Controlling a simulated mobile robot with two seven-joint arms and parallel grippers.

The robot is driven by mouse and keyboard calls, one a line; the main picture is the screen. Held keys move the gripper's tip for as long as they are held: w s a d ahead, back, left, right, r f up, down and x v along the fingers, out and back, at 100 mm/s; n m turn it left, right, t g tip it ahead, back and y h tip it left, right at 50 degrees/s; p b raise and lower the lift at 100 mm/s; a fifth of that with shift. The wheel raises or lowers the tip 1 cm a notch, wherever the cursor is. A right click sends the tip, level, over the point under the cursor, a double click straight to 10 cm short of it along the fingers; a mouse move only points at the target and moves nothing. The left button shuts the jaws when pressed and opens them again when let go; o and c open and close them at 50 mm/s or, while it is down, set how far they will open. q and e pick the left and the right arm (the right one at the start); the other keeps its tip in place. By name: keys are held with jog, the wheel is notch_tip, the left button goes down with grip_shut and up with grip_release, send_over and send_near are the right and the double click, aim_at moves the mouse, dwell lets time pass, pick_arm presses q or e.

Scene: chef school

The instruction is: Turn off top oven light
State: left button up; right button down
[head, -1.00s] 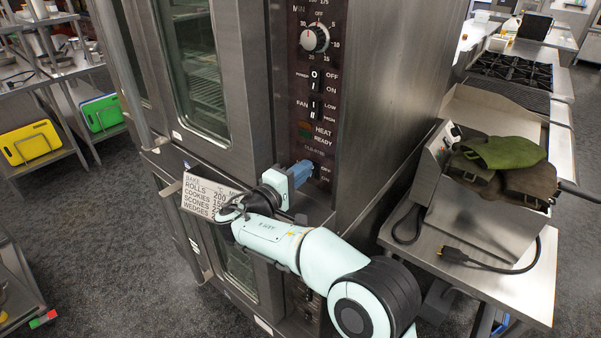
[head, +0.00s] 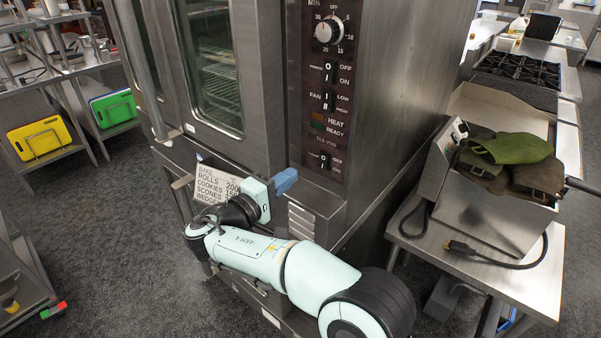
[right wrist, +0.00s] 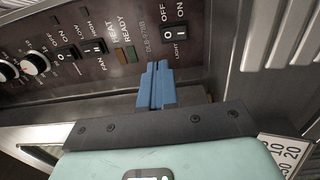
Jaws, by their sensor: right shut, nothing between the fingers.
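The top oven (head: 250,150) has a dark control panel beside its glass door (head: 208,65), through which racks show. The light switch (head: 323,160), a small black rocker with OFF and ON labels, is lowest on that panel. It also shows in the right wrist view (right wrist: 168,45), just beyond the fingertips; which side is pressed is hard to tell. My right gripper (head: 286,179) has its blue fingers shut and empty, left of and slightly below the switch, apart from it in the head view. The right wrist view shows the closed fingers (right wrist: 157,68). My left gripper is not in view.
Power (head: 329,71) and fan (head: 328,101) switches and a timer knob (head: 328,31) sit higher on the panel. A baking-times sign (head: 212,186) is beside my right wrist. A steel table with a fryer (head: 480,210) stands right. Dark floor is open at left.

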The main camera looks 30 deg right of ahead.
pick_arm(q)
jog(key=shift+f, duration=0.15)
pick_arm(e)
jog(key=v, duration=0.4)
jog(key=shift+r, duration=0.25)
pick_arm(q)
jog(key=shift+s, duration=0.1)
